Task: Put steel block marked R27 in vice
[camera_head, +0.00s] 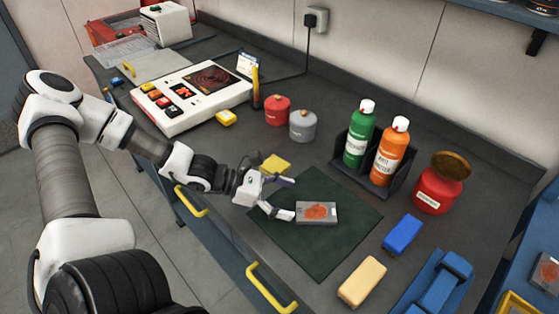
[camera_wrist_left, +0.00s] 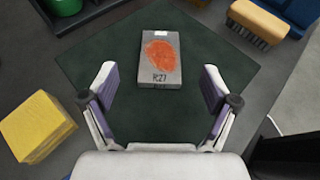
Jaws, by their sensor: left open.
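A grey steel block (camera_head: 317,212) with an orange-red patch lies flat on a dark green mat (camera_head: 330,257). My left gripper (camera_head: 287,198) is open and empty, just left of the block in the head view. In the left wrist view the block lies ahead, between the lines of the two spread fingers (camera_wrist_left: 158,78). A blue vice-like body (camera_head: 437,283) stands at the lower right of the bench, partly cut off by the frame edge. My right gripper is not in view.
A yellow block (camera_head: 275,164) lies behind my left gripper. A brush (camera_head: 362,282) and a blue block (camera_head: 401,235) lie between mat and vice. Bottles in a holder (camera_head: 376,158) and a red jar (camera_head: 437,190) stand behind. Another red-marked block (camera_head: 548,272) is at far right.

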